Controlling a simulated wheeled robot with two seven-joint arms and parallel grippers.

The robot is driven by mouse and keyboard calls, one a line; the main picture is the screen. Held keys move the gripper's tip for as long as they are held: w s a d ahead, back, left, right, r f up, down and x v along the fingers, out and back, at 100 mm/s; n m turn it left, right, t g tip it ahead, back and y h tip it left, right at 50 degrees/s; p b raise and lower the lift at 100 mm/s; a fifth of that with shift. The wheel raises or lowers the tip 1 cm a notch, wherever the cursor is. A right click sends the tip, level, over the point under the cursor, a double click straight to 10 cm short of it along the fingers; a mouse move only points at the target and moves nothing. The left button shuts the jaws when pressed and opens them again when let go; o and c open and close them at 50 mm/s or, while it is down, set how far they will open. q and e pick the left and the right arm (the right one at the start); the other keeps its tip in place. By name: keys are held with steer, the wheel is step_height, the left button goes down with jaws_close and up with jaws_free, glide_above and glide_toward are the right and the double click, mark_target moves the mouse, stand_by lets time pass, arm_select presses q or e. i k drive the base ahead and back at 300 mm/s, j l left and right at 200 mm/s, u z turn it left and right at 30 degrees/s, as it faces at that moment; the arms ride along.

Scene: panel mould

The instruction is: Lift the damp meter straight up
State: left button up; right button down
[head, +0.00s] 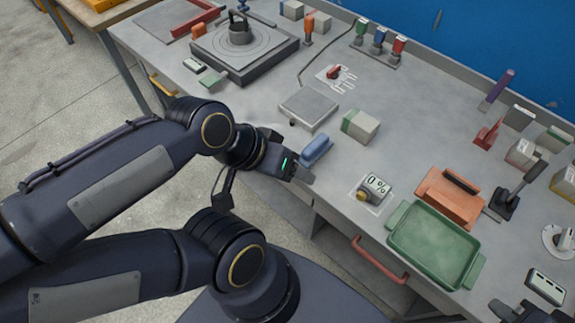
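Dark parts at the bottom right edge appear to be my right gripper (515,312), mostly cut off by the frame. It is apart from the "0 %" unit.
The green tray (400,212) and an orange-brown block with a dark handle (445,203) stand right of the meter. A pale device with a dark display (547,287) lies near my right gripper. A green-and-white block (360,125) and a grey plate (308,107) lie behind.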

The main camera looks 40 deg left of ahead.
mark_target(376, 189)
steer(key=z, duration=0.5)
steer(key=j+z, duration=0.2)
steer(key=z, duration=0.25)
steer(key=k+j+z, duration=0.15)
steer(key=z, duration=0.25)
steer(key=k+j+z, duration=0.15)
steer(key=z, duration=0.3)
steer(key=k+j, duration=0.25)
steer(key=k, duration=0.05)
